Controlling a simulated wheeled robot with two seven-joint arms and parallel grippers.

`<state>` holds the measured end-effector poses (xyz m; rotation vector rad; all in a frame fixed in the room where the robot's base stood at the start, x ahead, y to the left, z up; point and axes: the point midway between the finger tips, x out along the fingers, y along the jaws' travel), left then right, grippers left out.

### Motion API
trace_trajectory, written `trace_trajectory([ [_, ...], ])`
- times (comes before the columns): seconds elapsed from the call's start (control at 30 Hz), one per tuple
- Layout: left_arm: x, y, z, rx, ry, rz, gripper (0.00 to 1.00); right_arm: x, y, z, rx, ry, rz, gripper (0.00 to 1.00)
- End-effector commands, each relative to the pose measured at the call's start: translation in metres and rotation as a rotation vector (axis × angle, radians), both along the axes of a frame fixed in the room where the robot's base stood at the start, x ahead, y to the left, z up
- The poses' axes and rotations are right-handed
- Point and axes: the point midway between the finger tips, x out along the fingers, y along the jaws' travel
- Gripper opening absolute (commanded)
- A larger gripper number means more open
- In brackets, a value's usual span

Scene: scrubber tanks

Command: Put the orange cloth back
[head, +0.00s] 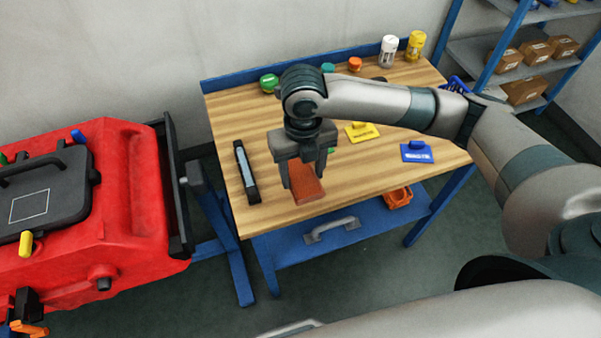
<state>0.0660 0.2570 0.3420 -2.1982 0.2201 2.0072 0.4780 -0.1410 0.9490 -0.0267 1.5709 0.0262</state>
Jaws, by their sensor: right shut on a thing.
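My right gripper (304,172) points down over the front left part of the wooden workbench (285,222). It is shut on the orange cloth (308,188), a folded, brownish-orange block that hangs between its fingers. The cloth is over the bench top near its front edge; I cannot tell whether it touches the wood. The gripper body hides the cloth's upper part. My left gripper is not in view.
A black-and-grey bar (246,172) lies left of the gripper. Bottles (388,50) and caps (268,83) line the back. An orange bin (397,197) sits below. A red machine (130,210) stands left.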

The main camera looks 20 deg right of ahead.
Motion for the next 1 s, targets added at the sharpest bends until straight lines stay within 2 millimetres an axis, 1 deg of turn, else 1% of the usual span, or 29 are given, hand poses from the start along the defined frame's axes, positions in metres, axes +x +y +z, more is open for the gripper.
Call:
trace_trajectory([
  [0.03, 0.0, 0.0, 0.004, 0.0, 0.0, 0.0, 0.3, 0.007, -0.001, -0.003, 0.0, 0.003, -0.003, 0.3],
  [0.1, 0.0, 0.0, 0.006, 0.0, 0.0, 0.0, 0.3, 0.016, -0.002, -0.009, -0.001, 0.002, -0.002, 0.3],
  [0.23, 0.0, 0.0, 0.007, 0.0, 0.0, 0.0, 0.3, 0.024, -0.003, -0.015, 0.0, 0.002, 0.0, 0.3],
  [0.57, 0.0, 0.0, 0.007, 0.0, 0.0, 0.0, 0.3, 0.025, -0.003, -0.016, 0.001, 0.001, 0.001, 0.3],
  [0.67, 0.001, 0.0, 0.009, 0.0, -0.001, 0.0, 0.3, 0.025, -0.003, -0.019, 0.0, 0.002, 0.001, 0.3],
  [0.77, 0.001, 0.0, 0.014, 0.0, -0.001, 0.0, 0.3, 0.024, -0.003, -0.029, 0.001, 0.004, 0.0, 0.3],
  [0.9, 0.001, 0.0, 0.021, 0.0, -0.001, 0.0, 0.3, 0.024, -0.003, -0.046, 0.0, 0.004, 0.001, 0.3],
  [1.0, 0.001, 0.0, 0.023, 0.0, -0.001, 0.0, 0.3, 0.024, -0.003, -0.054, 0.0, 0.002, 0.002, 0.3],
])
